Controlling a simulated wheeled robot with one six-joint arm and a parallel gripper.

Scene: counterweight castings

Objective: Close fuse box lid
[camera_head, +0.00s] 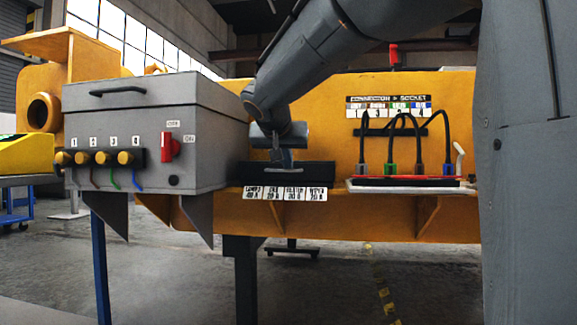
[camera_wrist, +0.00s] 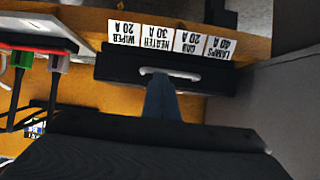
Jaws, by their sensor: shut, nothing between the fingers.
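The fuse box is a low black box (camera_head: 315,173) on the orange ledge, behind a row of amp labels (camera_head: 285,194). Its black lid (camera_wrist: 120,68) looks down flat in the wrist view, with no fuses or open inside showing. A pale bar handle (camera_wrist: 146,70) sits on the lid. My gripper (camera_head: 283,160) is over the middle of the box, pointing down. Its blue-grey fingers (camera_wrist: 159,82) are shut and empty, right at the handle. I cannot tell whether they touch it. My gripper body hides the rear part of the box in the wrist view.
A grey cabinet (camera_head: 210,150) with a handled top, numbered yellow knobs and a red switch (camera_head: 170,147) stands close left of the fuse box. On the right, a white tray (camera_head: 358,186) holds several coloured connectors with black cables. An orange wall (camera_head: 325,120) rises behind.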

